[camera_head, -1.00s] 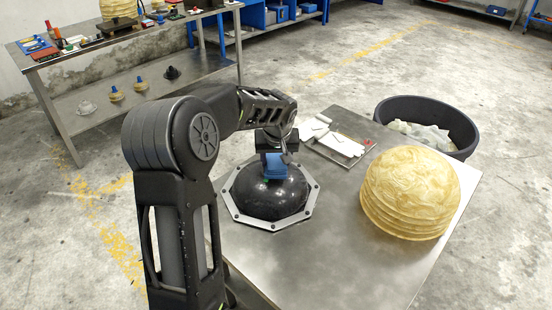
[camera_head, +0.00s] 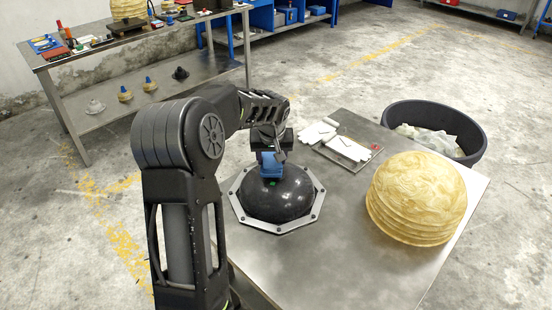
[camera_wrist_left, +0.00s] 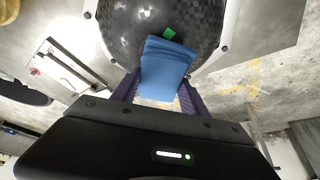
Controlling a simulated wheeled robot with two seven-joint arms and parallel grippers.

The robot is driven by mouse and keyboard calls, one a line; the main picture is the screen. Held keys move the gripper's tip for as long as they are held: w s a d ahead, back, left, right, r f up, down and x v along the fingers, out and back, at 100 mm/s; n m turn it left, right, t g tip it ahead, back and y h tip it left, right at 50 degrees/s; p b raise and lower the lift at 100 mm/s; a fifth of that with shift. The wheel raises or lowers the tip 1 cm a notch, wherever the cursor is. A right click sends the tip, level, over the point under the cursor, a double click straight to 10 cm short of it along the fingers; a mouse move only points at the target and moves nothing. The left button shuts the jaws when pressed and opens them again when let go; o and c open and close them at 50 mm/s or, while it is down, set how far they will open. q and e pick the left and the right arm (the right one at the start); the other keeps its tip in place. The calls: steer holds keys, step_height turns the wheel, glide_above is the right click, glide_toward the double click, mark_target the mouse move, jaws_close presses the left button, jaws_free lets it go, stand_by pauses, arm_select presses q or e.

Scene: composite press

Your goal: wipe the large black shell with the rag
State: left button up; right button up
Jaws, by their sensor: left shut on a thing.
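The large black shell (camera_head: 285,200) is a glossy dome in a grey octagonal bolted frame on the metal table. It also fills the top of the left wrist view (camera_wrist_left: 205,22). My left gripper (camera_head: 270,157) is above the far-left part of the dome, shut on the folded blue rag (camera_head: 271,168). In the left wrist view the rag (camera_wrist_left: 166,68) sticks out between the fingers and its end overlaps the shell. I cannot tell how firmly it touches. A small green mark (camera_head: 271,183) shows on the shell beside the rag. My right gripper is not in view.
A tan ribbed dome (camera_head: 418,195) stands on the table's right side. A tray (camera_head: 349,150) with white pieces lies behind the shell. A black tub (camera_head: 470,127) stands beyond the table. The table's front middle (camera_head: 325,260) is clear.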

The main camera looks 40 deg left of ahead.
arm_select(q)
steer(key=shift+a+f, duration=0.1)
stand_by(0.3)
steer(key=shift+w+d+b, duration=0.15)
steer(key=shift+d+b, duration=0.35)
steer(key=shift+d, duration=0.5)
steer(key=shift+w+d+b, duration=0.15)
steer(key=shift+d+b, duration=0.25)
steer(key=shift+d, duration=0.65)
step_height(320, 180, up, 7)
steer(key=p, duration=0.4)
